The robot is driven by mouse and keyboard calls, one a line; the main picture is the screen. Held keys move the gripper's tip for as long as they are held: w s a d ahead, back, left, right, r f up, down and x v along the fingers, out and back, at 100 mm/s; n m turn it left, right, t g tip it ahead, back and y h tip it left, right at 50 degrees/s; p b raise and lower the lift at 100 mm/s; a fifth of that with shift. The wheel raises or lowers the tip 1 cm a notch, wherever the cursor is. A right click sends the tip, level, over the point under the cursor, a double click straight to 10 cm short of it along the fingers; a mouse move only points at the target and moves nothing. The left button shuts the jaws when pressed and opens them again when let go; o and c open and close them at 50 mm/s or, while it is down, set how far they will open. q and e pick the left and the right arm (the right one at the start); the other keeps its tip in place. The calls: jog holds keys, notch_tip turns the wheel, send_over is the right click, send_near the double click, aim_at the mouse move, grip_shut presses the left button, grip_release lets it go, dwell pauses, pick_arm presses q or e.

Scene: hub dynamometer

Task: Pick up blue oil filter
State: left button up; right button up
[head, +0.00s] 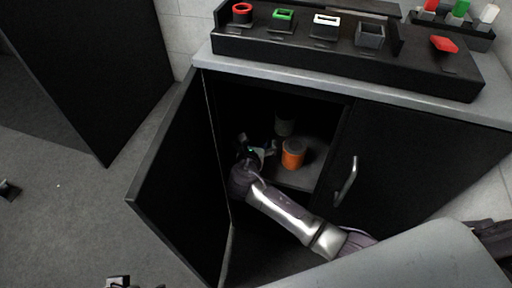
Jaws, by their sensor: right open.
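I cannot make out a blue oil filter for certain. An orange can (293,153) stands upright on the shelf (298,180) inside the open cabinet. A darker, greyish can (285,123) stands behind it in shadow, and its colour is hard to tell. My right gripper (259,144) is open inside the cabinet, left of the orange can and in front of and left of the dark can. Its fingers look empty and apart from both cans. Small dark parts at the bottom left edge may belong to my left gripper, but I cannot tell its state.
The cabinet's left door (172,185) stands open; the right door (405,165) with a metal handle (347,181) is shut. On the grey worktop (215,63) sits a black fixture (265,45) with coloured sockets. A small rack (455,32) stands at the back right.

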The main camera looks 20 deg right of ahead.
jog(key=c, duration=1.5)
jog(key=shift+o, duration=0.2)
